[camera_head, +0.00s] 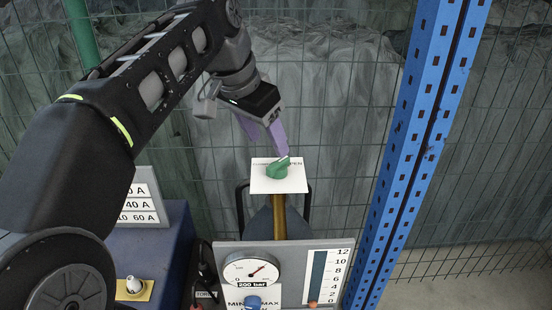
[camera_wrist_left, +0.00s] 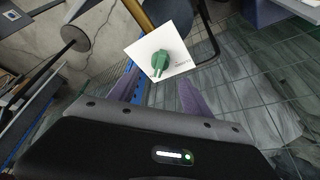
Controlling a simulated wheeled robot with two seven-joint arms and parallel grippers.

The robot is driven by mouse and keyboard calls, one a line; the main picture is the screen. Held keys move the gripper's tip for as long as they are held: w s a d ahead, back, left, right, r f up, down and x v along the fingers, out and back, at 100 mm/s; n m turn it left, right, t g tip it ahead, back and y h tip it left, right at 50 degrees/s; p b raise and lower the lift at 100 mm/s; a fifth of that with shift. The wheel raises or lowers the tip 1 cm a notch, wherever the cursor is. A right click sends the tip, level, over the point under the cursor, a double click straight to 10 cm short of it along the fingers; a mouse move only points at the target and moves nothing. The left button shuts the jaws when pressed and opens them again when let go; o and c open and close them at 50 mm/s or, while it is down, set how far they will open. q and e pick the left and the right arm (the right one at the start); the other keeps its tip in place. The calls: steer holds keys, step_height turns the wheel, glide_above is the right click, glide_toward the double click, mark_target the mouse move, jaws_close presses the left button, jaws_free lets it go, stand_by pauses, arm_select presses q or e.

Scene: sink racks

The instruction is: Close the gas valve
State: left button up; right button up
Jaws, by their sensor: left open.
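The gas valve is a green knob (camera_head: 277,169) on a white plate (camera_head: 279,184) at the top of a brown-yellow pipe (camera_head: 279,220). In the head view the word "OPEN" shows at the plate's right, and the knob's pointer is turned towards that side. My left gripper (camera_head: 279,140) is just above and behind the knob, with purple fingers. In the left wrist view the green knob (camera_wrist_left: 160,60) lies beyond the two spread fingers, roughly between them. The fingers are open and appear apart from the knob. My right gripper is in neither view.
A panel with a round pressure gauge (camera_head: 251,271), a blue knob (camera_head: 253,302) and a level scale (camera_head: 318,277) stands in front of the valve. A blue perforated post (camera_head: 407,150) rises at right. Wire mesh fencing (camera_head: 330,60) is behind. A blue box (camera_head: 150,245) stands at left.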

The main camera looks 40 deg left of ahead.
mark_target(277, 163)
arm_select(q)
steer(key=shift+b+x, duration=0.4)
steer(key=shift+x, duration=0.95)
steer(key=p+x, duration=0.1)
steer(key=x, duration=0.4)
jaws_close()
